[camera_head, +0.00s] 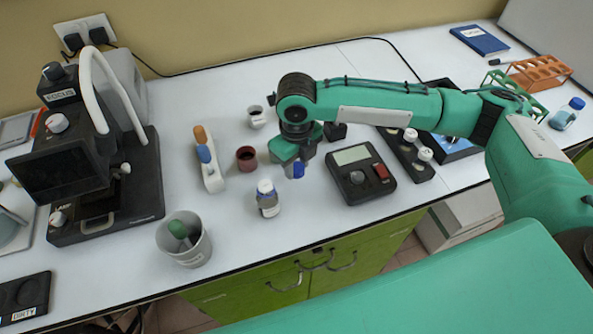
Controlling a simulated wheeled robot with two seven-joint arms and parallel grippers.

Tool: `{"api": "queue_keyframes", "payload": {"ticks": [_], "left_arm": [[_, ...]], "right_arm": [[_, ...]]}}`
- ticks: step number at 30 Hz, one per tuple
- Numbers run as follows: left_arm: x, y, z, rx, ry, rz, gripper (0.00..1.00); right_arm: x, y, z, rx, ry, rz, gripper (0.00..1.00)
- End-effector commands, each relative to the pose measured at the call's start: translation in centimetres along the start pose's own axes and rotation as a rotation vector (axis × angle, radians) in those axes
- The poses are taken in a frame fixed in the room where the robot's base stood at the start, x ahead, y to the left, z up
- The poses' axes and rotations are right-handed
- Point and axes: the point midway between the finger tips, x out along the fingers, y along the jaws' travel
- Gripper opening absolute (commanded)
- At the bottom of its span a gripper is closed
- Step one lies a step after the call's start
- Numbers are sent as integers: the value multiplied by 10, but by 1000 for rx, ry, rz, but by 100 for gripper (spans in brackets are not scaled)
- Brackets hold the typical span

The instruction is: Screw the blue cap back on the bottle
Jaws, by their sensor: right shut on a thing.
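The bottle (268,206) stands upright near the front of the white bench, with a pale label, dark blue parts and a white top that shows no blue cap on it. My right gripper (293,169) is just behind and to the right of the bottle, pointing down. It is shut on the blue cap (298,171), which shows partly below the fingers. The cap is apart from the bottle in the picture; its height above the bench is hard to tell. My left gripper is not in view.
A dark red cup (246,158) and a white stand with orange and blue pieces (209,165) are left of the gripper. A grey bin (185,246) stands front left. A black meter (360,174) lies close on the right. A microscope-like device (106,200) fills the left.

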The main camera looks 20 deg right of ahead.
Motion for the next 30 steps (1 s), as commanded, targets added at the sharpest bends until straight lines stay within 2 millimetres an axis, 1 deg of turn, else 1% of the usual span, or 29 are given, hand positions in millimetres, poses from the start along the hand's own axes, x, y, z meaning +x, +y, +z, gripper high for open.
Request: {"api": "queue_keyframes", "payload": {"ticks": [1,5,6,9,12,15,18,21,25,30], "left_arm": [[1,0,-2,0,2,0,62],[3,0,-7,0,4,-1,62],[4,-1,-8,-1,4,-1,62],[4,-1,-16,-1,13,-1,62],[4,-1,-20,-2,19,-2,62],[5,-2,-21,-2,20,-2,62],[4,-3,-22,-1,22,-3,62],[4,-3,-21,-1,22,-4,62],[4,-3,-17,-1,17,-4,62],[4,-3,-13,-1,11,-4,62]], "right_arm": [[-13,0,1,-1,-6,0,13],[-51,0,1,-2,-7,-1,13],[-63,0,1,-2,-6,-1,13],[-92,0,1,-2,-6,0,13],[-117,0,1,-2,-4,-1,13],[-137,0,1,-1,-3,-1,13],[-151,0,1,0,-3,0,13],[-159,0,0,-1,-1,0,13],[-164,0,0,-1,-1,1,13],[-164,0,0,-1,0,1,13]]}}
